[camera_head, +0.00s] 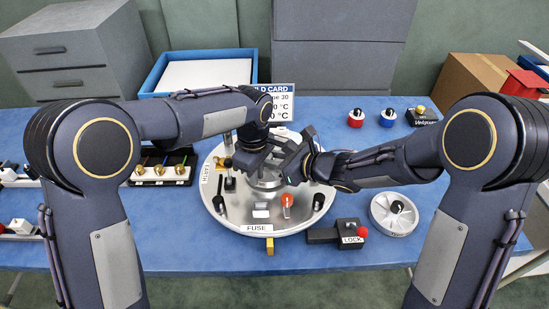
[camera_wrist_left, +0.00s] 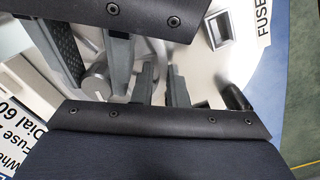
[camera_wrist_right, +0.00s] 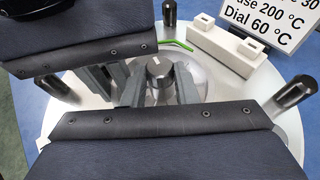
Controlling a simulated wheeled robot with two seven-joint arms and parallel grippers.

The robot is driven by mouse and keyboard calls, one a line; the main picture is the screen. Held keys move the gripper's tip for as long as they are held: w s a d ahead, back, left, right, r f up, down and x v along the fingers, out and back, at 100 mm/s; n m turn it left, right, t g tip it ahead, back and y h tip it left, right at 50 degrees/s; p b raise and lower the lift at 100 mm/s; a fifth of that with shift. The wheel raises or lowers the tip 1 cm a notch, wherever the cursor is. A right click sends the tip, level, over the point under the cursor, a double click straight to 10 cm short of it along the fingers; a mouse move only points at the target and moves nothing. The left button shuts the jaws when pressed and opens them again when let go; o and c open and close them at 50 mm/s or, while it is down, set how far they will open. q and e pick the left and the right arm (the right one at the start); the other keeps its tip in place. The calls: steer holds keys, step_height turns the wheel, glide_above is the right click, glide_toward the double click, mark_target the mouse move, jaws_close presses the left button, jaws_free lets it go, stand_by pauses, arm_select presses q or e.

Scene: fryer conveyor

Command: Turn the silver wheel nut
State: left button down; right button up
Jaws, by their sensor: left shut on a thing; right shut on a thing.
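The silver wheel (camera_head: 225,212) is a large round plate on the table, with a raised dome (camera_head: 266,184) in its middle. Its silver nut, a short round post, shows in the left wrist view (camera_wrist_left: 96,82) and in the right wrist view (camera_wrist_right: 159,72). My left gripper (camera_head: 256,168) is over the middle, its fingers either side of the nut and shut on it. My right gripper (camera_head: 290,170) comes in from the right, also shut at the nut. The grippers are very close together and hide the nut in the head view.
Around the plate stand black pegs (camera_head: 318,201), a red-topped switch (camera_head: 287,204), a FUSE label (camera_head: 257,228) and a white block (camera_wrist_right: 228,42). The instruction card (camera_head: 281,101) stands behind.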

steer(key=o, duration=0.7)
steer(key=shift+d+r, duration=0.1)
steer(key=v, duration=1.1)
steer(key=shift+s+d+r, duration=0.1)
steer(key=shift+s+d, duration=0.2)
